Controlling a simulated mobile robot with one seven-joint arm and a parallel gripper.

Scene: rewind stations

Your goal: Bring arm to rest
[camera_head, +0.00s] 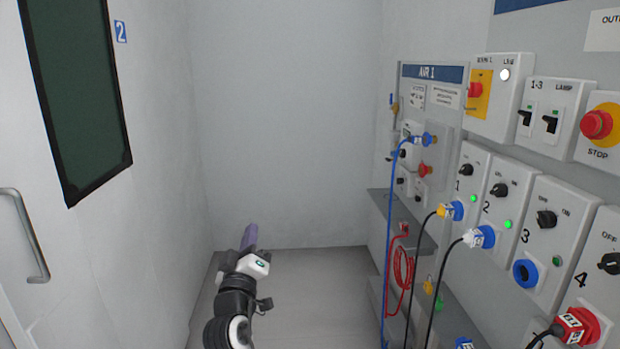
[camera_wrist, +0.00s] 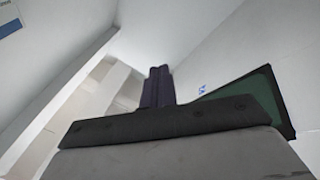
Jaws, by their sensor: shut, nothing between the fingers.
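My gripper (camera_head: 250,236) shows low in the head view, left of the picture's middle, at the end of my raised arm. Its purple fingers point up and are together, with nothing between them. In the wrist view my gripper (camera_wrist: 158,72) stands in the middle above its dark mount, also with the fingers together. It is in the open space between the door and the panel wall and touches nothing that I can see.
A wall of switch boxes and plugs runs along the right, with a blue cable (camera_head: 390,230), a red coiled cable (camera_head: 403,265) and black cables hanging. A grey shelf (camera_head: 415,238) juts out there. A door with a handle (camera_head: 27,240) is at left. The floor (camera_head: 320,290) is clear.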

